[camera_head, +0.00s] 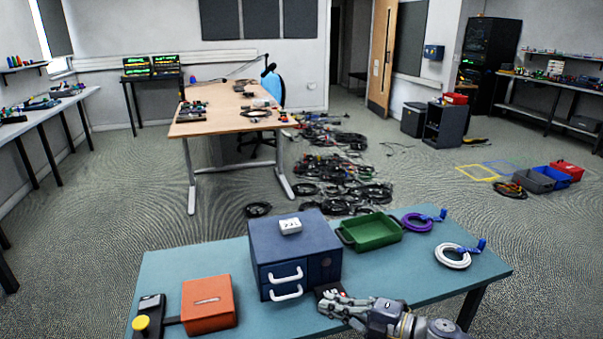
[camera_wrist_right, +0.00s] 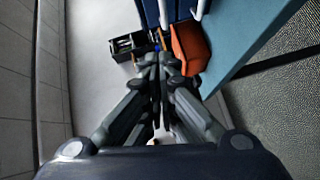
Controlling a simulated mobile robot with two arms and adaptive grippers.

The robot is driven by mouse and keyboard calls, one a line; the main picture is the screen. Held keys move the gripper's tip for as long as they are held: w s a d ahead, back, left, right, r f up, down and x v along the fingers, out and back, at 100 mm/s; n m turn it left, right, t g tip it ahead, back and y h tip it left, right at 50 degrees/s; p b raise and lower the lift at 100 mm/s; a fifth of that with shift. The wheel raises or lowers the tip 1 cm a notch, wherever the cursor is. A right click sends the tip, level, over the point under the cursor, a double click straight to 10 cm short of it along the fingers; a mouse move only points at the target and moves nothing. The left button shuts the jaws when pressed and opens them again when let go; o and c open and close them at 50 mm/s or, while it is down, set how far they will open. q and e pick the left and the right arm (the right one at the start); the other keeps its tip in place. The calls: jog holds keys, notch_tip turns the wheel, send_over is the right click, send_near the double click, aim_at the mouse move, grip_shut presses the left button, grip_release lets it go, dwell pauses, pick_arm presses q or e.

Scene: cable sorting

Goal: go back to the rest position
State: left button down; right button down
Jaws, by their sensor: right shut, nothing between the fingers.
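My right gripper (camera_head: 333,298) is low over the front of the teal table (camera_head: 420,282), just right of the blue drawer cabinet's front. It is shut and empty. In the right wrist view my right gripper's fingers (camera_wrist_right: 160,62) are together and point toward the orange box and the cabinet's handles. A small dark thing sits by the fingertips in the head view; I cannot tell what it is. My left gripper is not in view.
The blue cabinet (camera_head: 292,248) with two white handles stands mid-table. An orange box (camera_head: 208,304) and a black device with a yellow knob (camera_head: 142,326) are left. A green tray (camera_head: 371,233), a purple cable (camera_head: 418,223) and a white cable (camera_head: 453,257) lie right.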

jog(key=s+d+f+m+g+h, duration=0.2)
jog(key=s+d+f+m+h, duration=0.25)
jog(key=s+m, duration=0.55)
jog(key=s+d+f+m+g+h, duration=0.1)
jog(key=s+d+f+m+h, duration=0.3)
jog(key=s+m, duration=0.55)
jog(key=s+d+f+m+g+h, duration=0.2)
jog(key=s+d+f+m+h, duration=0.3)
jog(key=s, duration=0.8)
notch_tip(320, 180, down, 23)
jog(key=s+a+g, duration=0.1)
jog(key=a, duration=0.1)
jog(key=s+d+f+g, duration=0.1)
jog(key=s+d+f, duration=0.2)
jog(key=s+f, duration=1.4)
jog(key=shift+s+d+f+m+g+h, duration=0.15)
jog(key=shift+s+f+m+g+h, duration=0.05)
jog(key=shift+s+m+g+h, duration=0.15)
